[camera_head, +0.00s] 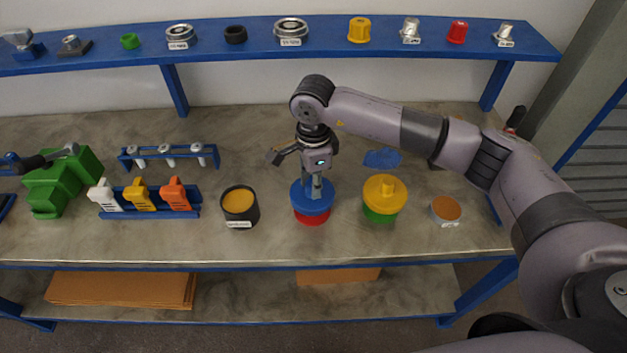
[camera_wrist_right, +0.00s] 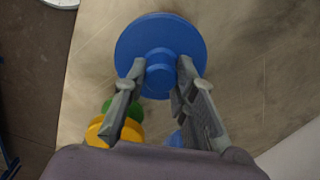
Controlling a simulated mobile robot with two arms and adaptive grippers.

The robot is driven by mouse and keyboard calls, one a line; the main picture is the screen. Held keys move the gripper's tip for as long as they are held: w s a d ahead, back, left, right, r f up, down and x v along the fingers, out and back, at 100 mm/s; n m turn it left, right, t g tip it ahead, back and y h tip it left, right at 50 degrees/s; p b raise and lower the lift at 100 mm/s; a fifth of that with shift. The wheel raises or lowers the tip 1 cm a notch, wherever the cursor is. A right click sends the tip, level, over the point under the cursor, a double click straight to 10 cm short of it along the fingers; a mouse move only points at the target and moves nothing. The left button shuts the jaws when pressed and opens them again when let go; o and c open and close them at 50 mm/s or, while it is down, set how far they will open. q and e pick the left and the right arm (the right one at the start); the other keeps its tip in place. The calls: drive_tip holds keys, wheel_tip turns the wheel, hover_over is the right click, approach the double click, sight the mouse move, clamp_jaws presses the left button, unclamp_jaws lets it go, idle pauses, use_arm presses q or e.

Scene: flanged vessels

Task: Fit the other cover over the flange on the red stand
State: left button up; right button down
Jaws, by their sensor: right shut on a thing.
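The blue cover (camera_head: 311,203) sits over the red stand (camera_head: 312,218), whose lower part shows below it. I cannot tell whether it rests fully on the flange, which the cover hides. My right gripper (camera_head: 316,190) comes from above and is shut on the blue cover's knob. In the right wrist view the fingers (camera_wrist_right: 160,75) stand on both sides of the knob of the blue cover (camera_wrist_right: 160,35). My left gripper is not in view.
A black cup with orange content (camera_head: 239,205) stands left of the red stand. A small round dish (camera_head: 446,209) is at the right. A blue shelf (camera_head: 270,48) runs behind.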

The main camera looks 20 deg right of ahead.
drive_tip(key=c, duration=1.2)
unclamp_jaws()
drive_tip(key=shift+f, duration=0.1)
drive_tip(key=shift+c, duration=0.2)
